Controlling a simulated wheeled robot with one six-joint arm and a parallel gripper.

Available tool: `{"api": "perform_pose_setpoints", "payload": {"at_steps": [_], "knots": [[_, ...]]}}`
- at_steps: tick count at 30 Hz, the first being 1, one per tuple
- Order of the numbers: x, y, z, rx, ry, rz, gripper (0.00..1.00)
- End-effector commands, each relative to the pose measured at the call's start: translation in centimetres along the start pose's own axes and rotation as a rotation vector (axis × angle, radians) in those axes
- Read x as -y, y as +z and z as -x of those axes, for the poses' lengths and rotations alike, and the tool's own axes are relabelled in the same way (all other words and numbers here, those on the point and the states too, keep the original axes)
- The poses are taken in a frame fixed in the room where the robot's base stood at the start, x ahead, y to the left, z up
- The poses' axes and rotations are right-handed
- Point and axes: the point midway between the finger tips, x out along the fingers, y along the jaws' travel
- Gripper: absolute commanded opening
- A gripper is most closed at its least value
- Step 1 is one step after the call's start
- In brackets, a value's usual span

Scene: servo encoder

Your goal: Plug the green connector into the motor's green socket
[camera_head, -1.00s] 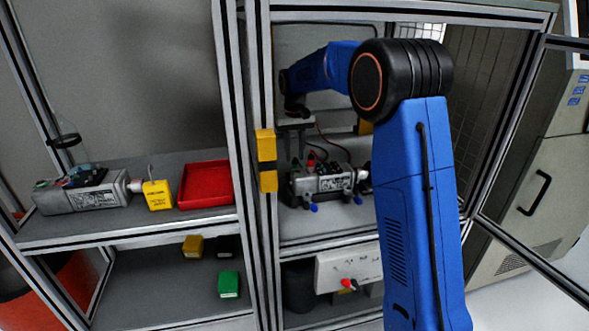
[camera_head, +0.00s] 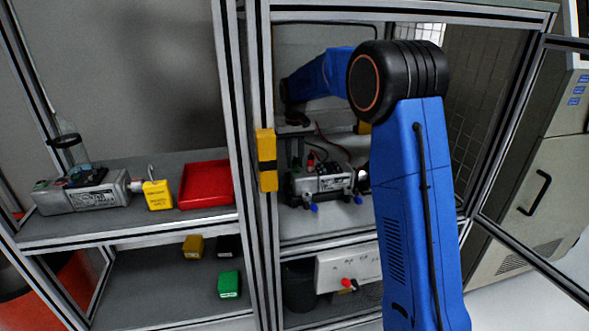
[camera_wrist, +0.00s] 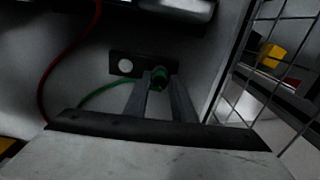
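In the wrist view, a green connector (camera_wrist: 160,76) sits between the tips of the two grey fingers of my gripper (camera_wrist: 160,80), in front of a dark plate with a pale round spot. A green cable (camera_wrist: 100,96) curves toward it from the left. I cannot tell whether the fingers touch the connector. In the head view, my gripper (camera_head: 296,145) reaches down inside the cabinet, small and dark. A grey motor-like unit (camera_head: 88,196) lies on the left shelf, with a small green spot at its left end. I cannot make out a green socket.
A yellow tag block (camera_head: 158,195) and a red tray (camera_head: 206,186) stand on the left shelf. A device with blue and red knobs (camera_head: 327,182) sits near my gripper. A frame post (camera_head: 243,120) separates shelf and cabinet. Wire mesh (camera_wrist: 262,60) borders the right.

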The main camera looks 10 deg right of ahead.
Motion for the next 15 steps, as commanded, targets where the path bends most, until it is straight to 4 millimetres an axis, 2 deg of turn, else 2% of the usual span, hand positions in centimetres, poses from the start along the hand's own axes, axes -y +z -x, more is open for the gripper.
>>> {"api": "perform_pose_setpoints", "payload": {"at_steps": [1,2,3,15], "knots": [[0.00,0.00,0.00,0.000,0.000,0.000,0.10],[0.00,0.00,0.00,0.000,0.000,0.000,0.03],[0.01,0.00,0.00,0.000,0.000,0.000,0.00],[0.01,0.00,0.03,0.000,0.000,0.000,0.00]]}}
